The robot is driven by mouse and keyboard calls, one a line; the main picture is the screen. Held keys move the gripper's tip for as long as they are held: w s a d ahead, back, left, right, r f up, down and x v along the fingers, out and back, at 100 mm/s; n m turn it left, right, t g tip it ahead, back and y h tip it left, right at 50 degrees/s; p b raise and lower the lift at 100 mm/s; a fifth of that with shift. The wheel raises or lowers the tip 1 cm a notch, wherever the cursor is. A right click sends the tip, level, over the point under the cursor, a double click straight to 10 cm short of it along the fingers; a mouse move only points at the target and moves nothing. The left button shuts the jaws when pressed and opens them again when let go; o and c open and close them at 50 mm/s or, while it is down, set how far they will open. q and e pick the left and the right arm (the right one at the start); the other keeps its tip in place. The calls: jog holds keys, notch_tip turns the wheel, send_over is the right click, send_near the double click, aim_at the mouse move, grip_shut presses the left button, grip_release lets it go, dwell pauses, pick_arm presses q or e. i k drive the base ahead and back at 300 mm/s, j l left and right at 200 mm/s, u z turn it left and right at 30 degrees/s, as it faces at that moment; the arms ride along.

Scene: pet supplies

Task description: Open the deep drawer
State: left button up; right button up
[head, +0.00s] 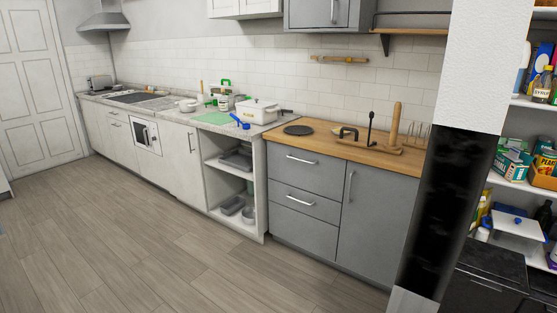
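A grey cabinet (355,221) with a wooden top stands right of the middle in the head view. On its left side are stacked grey drawer fronts, all closed. The upper drawer (305,171) and the middle drawer (304,207) each have a pale bar handle. I cannot tell for sure which one is the deep drawer. Neither of my grippers is in view.
Beside the drawers is a grey door (380,215) with an upright handle. Left of it is an open shelf unit (237,190) with pans. A white box (259,112) and small items stand on the counter. Stocked shelves (516,189) are at right. The wooden floor (150,235) in front is clear.

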aim_at(321, 174)
jog(key=i+j+u, duration=0.15)
jog(key=i+u, duration=0.85)
jog(key=i+z, duration=0.25)
jog(key=i, duration=0.2)
jog(key=i+j+z, duration=0.1)
jog(key=i+z, duration=0.15)
jog(key=i, duration=0.2)
